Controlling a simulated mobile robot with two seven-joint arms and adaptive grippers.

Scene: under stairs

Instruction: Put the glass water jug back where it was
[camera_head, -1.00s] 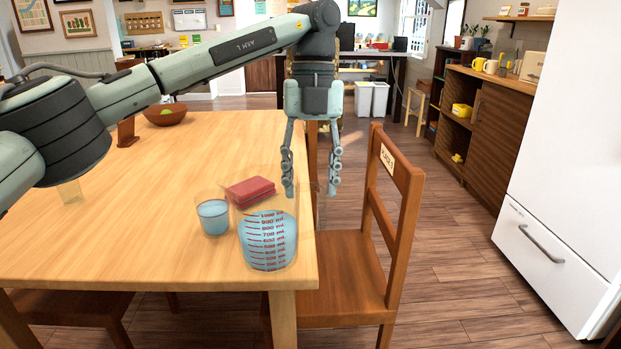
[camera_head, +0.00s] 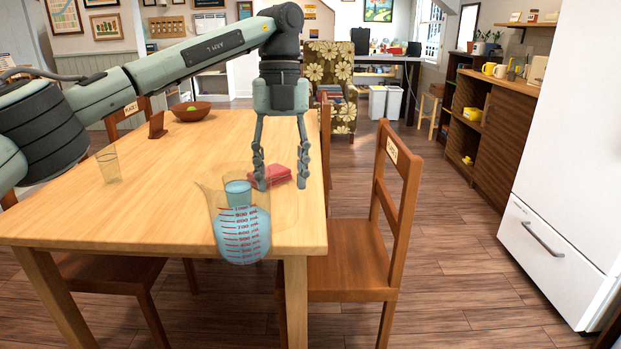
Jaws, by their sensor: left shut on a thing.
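The glass water jug (camera_head: 243,236) is clear, with red markings and bluish water in its lower part. It overlaps the front edge of the wooden table (camera_head: 150,215) near the right corner and looks held up, not resting, though its exact height is hard to tell. My left gripper (camera_head: 282,186) points down behind the jug's right side and is shut on the jug, fingers some way apart. The clear handle is hard to make out at the fingers. My right gripper is out of view.
A glass of water (camera_head: 237,194) shows through the jug. A red block (camera_head: 272,176) lies behind it. An empty glass (camera_head: 108,166), a bowl (camera_head: 190,112) and a small brown stand (camera_head: 157,126) are farther left. A wooden chair (camera_head: 385,220) stands at the table's right side.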

